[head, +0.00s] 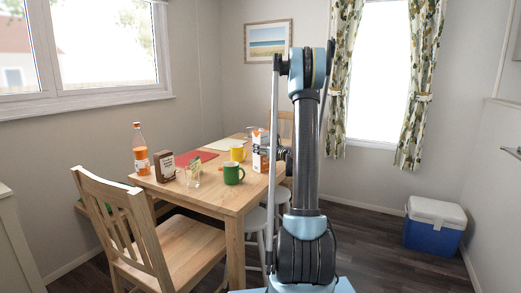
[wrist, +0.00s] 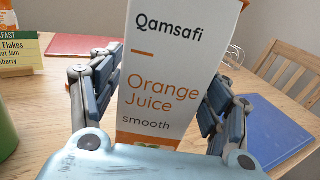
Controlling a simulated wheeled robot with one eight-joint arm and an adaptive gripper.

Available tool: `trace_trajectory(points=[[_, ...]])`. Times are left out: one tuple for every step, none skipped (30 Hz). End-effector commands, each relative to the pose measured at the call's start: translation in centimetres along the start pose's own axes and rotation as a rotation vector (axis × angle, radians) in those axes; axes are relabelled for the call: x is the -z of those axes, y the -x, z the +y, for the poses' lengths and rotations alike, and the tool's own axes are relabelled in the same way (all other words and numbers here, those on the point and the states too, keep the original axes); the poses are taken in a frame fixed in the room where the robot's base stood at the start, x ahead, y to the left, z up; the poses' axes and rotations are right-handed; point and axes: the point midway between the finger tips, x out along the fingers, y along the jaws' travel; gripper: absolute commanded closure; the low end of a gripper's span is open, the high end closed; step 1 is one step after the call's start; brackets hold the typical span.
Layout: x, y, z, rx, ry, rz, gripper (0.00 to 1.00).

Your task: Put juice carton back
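The juice carton (wrist: 165,80) is white, printed "Qamsafi Orange Juice smooth", with orange trim. It fills the middle of the wrist view and looks tilted there. My gripper (wrist: 163,90) has one finger along each side of it, and the fingers appear closed against its sides. In the head view the carton (head: 260,150) is at the table's right side, beside my arm. My arm hides much of the gripper there. I cannot tell whether the carton's base touches the table.
A green mug (head: 233,174), yellow mug (head: 238,153), glass (head: 192,176), menu stand (head: 165,165) and orange bottle (head: 140,150) stand on the wooden table (head: 205,198). A blue mat (wrist: 262,133) lies right of the carton. A chair (head: 150,235) stands in front. A blue cooler (head: 433,228) is on the floor.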

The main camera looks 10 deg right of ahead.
Motion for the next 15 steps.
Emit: trace_trajectory(points=[[0.0,0.0,0.0,0.000,0.000,0.000,0.22],[0.0,0.0,0.0,0.000,0.000,0.000,0.22],[0.0,0.0,0.0,0.000,0.000,0.000,0.22],[0.0,0.0,0.0,0.000,0.000,0.000,0.22],[0.0,0.0,0.0,0.000,0.000,0.000,0.22],[0.0,0.0,0.0,0.000,0.000,0.000,0.22],[0.0,0.0,0.0,0.000,0.000,0.000,0.22],[0.0,0.0,0.0,0.000,0.000,0.000,0.22],[0.0,0.0,0.0,0.000,0.000,0.000,0.22],[-0.1,0.0,0.0,0.000,0.000,0.000,0.22],[-0.1,0.0,0.0,0.000,0.000,0.000,0.22],[-0.2,0.1,0.0,0.000,0.000,0.000,0.22],[-0.2,0.3,0.0,0.000,0.000,0.000,0.22],[-0.2,0.6,0.0,0.000,0.000,0.000,0.22],[-0.2,1.0,0.0,0.001,0.000,0.000,0.22]])
